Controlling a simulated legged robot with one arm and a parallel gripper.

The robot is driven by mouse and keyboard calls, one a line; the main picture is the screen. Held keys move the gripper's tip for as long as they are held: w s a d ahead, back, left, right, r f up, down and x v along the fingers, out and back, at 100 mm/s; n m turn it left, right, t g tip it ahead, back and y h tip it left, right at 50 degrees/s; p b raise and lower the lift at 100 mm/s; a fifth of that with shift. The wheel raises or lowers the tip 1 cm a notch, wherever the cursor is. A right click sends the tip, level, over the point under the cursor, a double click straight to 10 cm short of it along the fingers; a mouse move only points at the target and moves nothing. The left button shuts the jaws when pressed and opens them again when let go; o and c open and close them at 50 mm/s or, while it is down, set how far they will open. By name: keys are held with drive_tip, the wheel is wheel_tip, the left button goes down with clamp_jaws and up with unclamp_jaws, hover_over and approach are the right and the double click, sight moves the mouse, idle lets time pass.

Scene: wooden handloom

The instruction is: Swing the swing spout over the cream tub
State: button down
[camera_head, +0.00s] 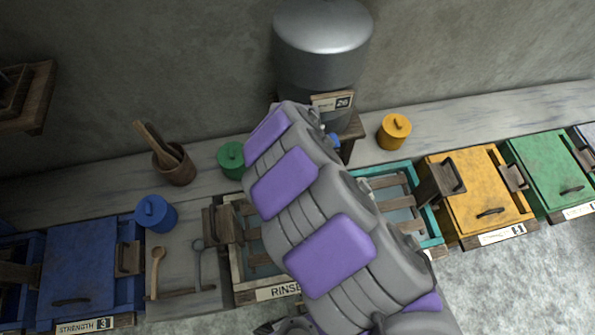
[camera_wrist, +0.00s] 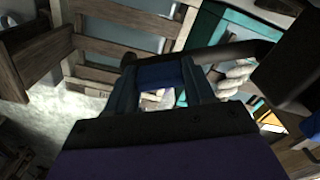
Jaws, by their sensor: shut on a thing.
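The swing spout (camera_wrist: 228,53) is a dark curved pipe in the wrist view, with a blue grip (camera_wrist: 158,74) on it. My gripper (camera_wrist: 161,88) has its two fingers closed around this blue part. In the head view my arm hides the gripper and most of the spout. The cream tub (camera_head: 238,278), with a RINSE label, stands at the front, partly behind my arm. Its pale wooden frame seems to show in the wrist view (camera_wrist: 88,72). The pipe's left end appears near that frame there, but I cannot tell exactly what lies under its outlet.
A grey metal tank (camera_head: 322,45) stands on the back bench above my arm. A teal tub (camera_head: 433,235) is right of the cream one. Yellow (camera_head: 475,195) and green (camera_head: 550,170) lidded boxes stand further right. A blue box (camera_head: 80,262) is at left.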

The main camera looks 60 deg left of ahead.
drive_tip(key=c, duration=0.7)
unclamp_jaws()
drive_tip(key=shift+a+r, duration=0.1)
drive_tip(key=shift+a, duration=0.05)
drive_tip(key=o, duration=0.3)
drive_tip(key=shift+a, duration=0.15)
drive_tip(key=shift+d+r, duration=0.2)
drive_tip(key=shift+d, duration=0.05)
wheel_tip(320, 180, up, 11)
drive_tip(key=p, duration=0.3)
drive_tip(key=shift+a+r, duration=0.15)
drive_tip(key=shift+a, duration=0.1)
